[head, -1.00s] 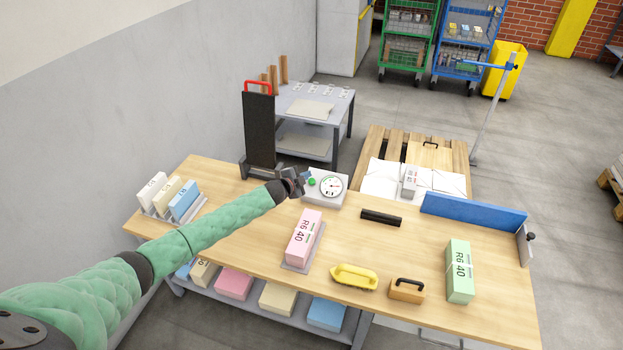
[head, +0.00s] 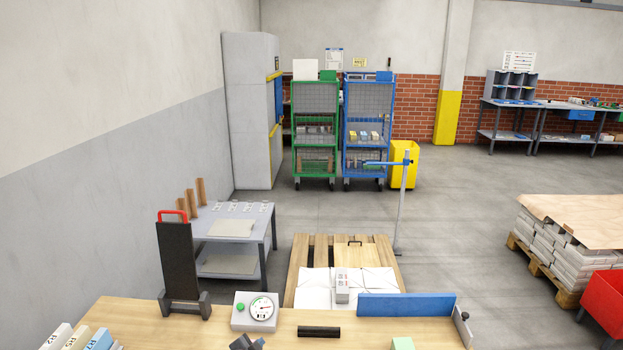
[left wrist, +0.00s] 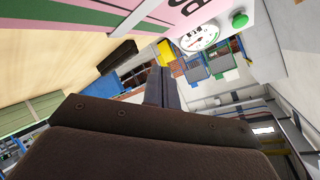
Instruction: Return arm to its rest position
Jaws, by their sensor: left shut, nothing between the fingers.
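My left gripper (head: 246,343) shows only as a small dark tip at the bottom edge of the head view, in front of the white dial box (head: 241,318). Its forearm is below the picture. In the left wrist view the gripper's fingers (left wrist: 163,88) lie together, shut with nothing held. A pink block with dark lettering (left wrist: 165,12) is at the top of that view, close to the dial (left wrist: 200,37) and green button. My right gripper is in neither view.
The wooden table (head: 130,318) fills the bottom, with a black upright stand (head: 178,260), a black bar (head: 318,332) and a blue rail (head: 405,305). Behind are a pallet (head: 297,272), a grey side table (head: 267,235) and two mesh carts.

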